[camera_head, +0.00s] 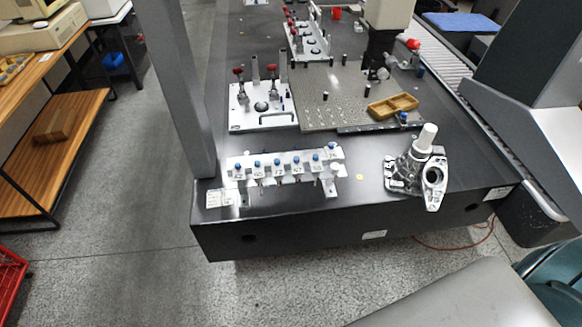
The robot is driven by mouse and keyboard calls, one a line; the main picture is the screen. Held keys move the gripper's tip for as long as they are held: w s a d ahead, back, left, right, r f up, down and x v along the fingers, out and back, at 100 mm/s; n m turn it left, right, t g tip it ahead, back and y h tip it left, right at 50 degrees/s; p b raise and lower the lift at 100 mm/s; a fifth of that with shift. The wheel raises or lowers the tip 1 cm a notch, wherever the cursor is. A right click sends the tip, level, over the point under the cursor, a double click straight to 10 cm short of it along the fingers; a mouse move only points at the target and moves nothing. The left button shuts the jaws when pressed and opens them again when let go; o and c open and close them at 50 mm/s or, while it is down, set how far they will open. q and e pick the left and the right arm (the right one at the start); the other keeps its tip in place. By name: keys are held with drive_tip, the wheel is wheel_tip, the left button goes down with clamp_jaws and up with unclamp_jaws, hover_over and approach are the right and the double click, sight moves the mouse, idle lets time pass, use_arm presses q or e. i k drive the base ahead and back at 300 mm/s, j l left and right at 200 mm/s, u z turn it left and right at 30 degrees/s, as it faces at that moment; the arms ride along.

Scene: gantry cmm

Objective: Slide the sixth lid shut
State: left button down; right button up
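A pale rack (285,164) stands near the front left edge of the dark machine table (300,215). It has a row of several numbered ports, with small blue pieces (277,162) along it and thin stems hanging below. The port at the right end, with a blue piece (332,146) on top, sits slightly apart from the others. The individual lids are too small to tell whether they are open or shut. Neither of my grippers is in view.
A metal casting (405,172) with a pale upright cylinder stands right of the rack, with clear table between them. Behind are a white fixture plate (262,118), a perforated plate (345,90) and a wooden tray (392,106). A grey column (180,90) rises left of the rack.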

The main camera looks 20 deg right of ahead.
sight(332, 154)
drive_tip(key=z, duration=0.65)
drive_tip(key=k+j+z, duration=0.15)
drive_tip(key=z, duration=0.35)
drive_tip(key=k+j+z, duration=0.15)
drive_tip(key=j+z, duration=0.15)
drive_tip(key=z, duration=0.15)
drive_tip(key=k+j+z, duration=0.1)
drive_tip(key=z, duration=0.4)
drive_tip(key=k, duration=0.1)
